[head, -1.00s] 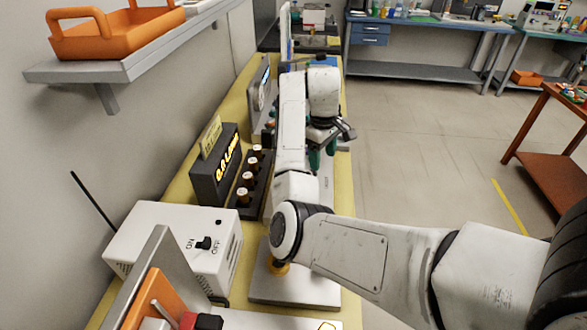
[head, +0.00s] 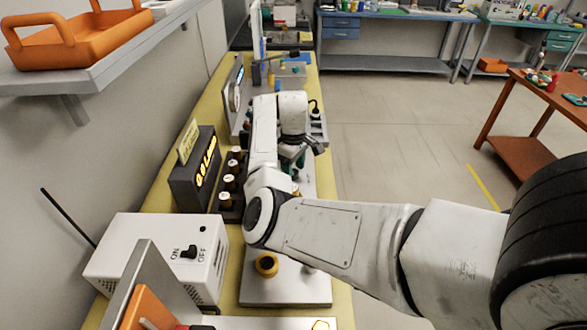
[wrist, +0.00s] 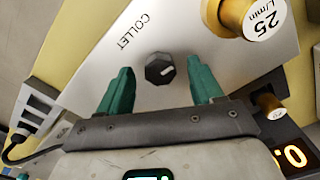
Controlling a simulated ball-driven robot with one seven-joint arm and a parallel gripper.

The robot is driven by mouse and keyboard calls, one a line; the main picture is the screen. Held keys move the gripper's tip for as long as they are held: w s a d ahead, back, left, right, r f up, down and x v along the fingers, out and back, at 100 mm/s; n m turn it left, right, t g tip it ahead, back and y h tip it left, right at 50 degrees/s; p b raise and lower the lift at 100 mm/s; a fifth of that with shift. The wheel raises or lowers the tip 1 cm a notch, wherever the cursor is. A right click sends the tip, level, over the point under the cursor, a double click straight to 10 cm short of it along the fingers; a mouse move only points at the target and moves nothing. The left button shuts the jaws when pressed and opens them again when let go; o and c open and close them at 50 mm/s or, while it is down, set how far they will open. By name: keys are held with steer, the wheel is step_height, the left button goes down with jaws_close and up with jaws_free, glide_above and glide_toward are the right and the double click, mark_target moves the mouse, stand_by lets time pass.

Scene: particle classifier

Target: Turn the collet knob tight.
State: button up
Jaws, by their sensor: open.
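The collet knob (wrist: 160,69) is a small dark faceted knob with a pale pointer mark. It stands on a light panel (wrist: 190,30) beside the printed word COLLET in the wrist view. My gripper (wrist: 160,78) is open, with one green finger on each side of the knob and a gap on both sides. I cannot tell how far the fingertips stand above the panel. In the head view, my gripper (head: 293,160) is partly hidden by my arm, and the collet knob cannot be made out.
A brass knob marked 25 L/min (wrist: 250,15) stands close to the right finger. A white ON/OFF box (head: 160,255) stands nearer. Open floor (head: 400,130) lies to the right.

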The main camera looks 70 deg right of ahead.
steer(key=shift+f, duration=0.4)
steer(key=shift+c, duration=0.2)
steer(key=c, duration=1)
steer(key=shift+c, duration=0.2)
